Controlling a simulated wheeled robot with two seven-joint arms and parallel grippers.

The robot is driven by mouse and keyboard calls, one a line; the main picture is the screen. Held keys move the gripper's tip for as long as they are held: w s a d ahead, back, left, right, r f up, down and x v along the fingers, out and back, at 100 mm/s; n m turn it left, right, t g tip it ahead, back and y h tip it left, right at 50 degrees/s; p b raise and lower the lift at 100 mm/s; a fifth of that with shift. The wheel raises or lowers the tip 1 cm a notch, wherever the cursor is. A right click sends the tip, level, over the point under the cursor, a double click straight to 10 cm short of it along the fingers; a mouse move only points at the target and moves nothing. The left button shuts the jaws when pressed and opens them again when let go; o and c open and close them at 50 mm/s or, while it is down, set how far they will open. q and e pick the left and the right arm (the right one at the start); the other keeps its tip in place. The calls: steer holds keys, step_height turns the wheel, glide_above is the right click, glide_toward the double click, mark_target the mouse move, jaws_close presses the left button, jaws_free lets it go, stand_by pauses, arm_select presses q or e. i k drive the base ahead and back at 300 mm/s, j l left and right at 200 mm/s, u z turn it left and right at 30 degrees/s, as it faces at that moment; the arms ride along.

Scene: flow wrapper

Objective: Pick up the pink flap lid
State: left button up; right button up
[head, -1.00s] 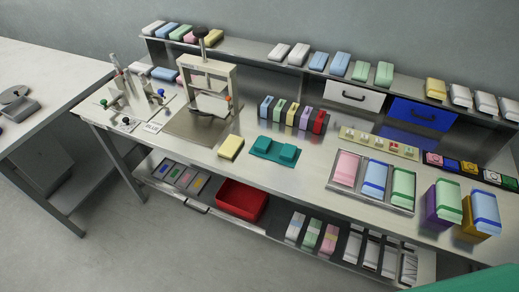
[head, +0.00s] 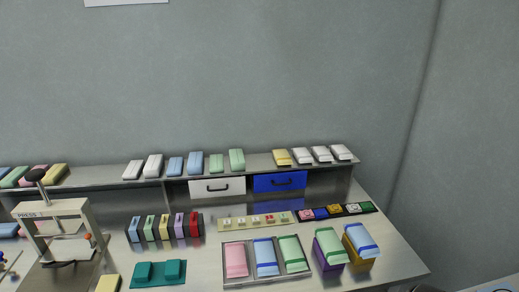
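A pink block (head: 236,259) lies in the left part of a grey metal tray (head: 309,268) on the bench, beside a blue block (head: 266,257) and a green block (head: 293,252). I cannot tell whether this pink piece is the flap lid. Another pink piece (head: 40,169) is partly visible among packs at the left end of the shelf. Neither gripper can be made out in the head view.
A press (head: 60,208) stands at the left. Purple (head: 327,262) and gold (head: 368,265) boxes with green and blue packs on top stand right of the tray. White (head: 217,188) and blue (head: 279,182) drawers sit under the shelf.

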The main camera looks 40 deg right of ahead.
mark_target(307, 214)
steer(key=z, duration=1.7)
